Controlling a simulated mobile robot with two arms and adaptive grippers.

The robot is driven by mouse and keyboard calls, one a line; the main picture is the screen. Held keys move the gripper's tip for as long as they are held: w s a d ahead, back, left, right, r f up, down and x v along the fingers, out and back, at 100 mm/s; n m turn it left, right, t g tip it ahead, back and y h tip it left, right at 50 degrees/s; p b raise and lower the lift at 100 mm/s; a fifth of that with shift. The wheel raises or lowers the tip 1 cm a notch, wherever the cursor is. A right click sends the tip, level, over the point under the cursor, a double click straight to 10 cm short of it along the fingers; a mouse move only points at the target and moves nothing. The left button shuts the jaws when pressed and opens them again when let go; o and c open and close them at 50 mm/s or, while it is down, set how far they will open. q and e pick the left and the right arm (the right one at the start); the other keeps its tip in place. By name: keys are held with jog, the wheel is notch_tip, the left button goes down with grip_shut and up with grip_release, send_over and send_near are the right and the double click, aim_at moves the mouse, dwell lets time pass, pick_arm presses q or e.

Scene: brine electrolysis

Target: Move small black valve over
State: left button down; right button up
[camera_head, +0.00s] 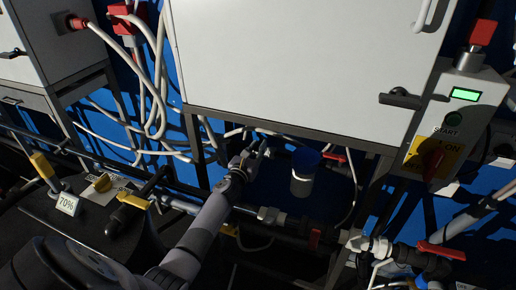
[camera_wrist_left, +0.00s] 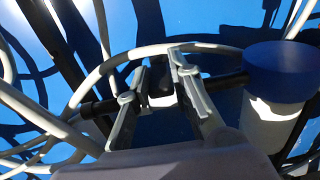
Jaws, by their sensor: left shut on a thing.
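My left gripper (camera_head: 252,158) reaches in from the lower left in the head view, just below the white cabinet. In the left wrist view the gripper (camera_wrist_left: 160,82) has its two grey fingers on either side of the small black valve (camera_wrist_left: 160,88) and is shut on it. The valve sits in line with a dark horizontal pipe (camera_wrist_left: 225,80). In the head view my gripper largely hides the valve. My right gripper is in neither view.
A white container with a blue lid (camera_head: 304,172) stands just right of the gripper; its blue lid also shows in the left wrist view (camera_wrist_left: 285,68). The white cabinet (camera_head: 300,60) overhangs. White cables (camera_head: 150,100), a red-handled valve (camera_head: 440,250) and yellow-handled valves (camera_head: 132,200) surround the space.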

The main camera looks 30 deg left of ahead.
pick_arm(q)
jog(key=shift+s+a+m+h, duration=0.1)
jog(key=shift+a+m+h, duration=0.4)
jog(key=shift+h, duration=0.4)
jog(key=m+h+b, duration=0.1)
jog(key=h+b, duration=0.1)
jog(key=a+m+h+b, duration=0.1)
jog(key=m+h+b, duration=0.1)
jog(key=h, duration=0.1)
jog(key=m+h+b, duration=0.2)
jog(key=shift+w+a+f+g, duration=0.2)
jog(key=shift+a+f+g, duration=0.1)
jog(key=shift+a, duration=0.1)
jog(key=shift+a+r+m+g+h+b, duration=0.15)
jog(key=shift+m+h+b, duration=0.1)
jog(key=shift+h+b, duration=0.25)
jog(key=shift+a+r+m+g+h+b, duration=0.15)
jog(key=shift+m+h+b, duration=0.1)
jog(key=shift+h+b, duration=0.2)
jog(key=shift+d, duration=0.1)
jog(key=c, duration=1.4)
grip_release()
jog(key=shift+c, duration=0.2)
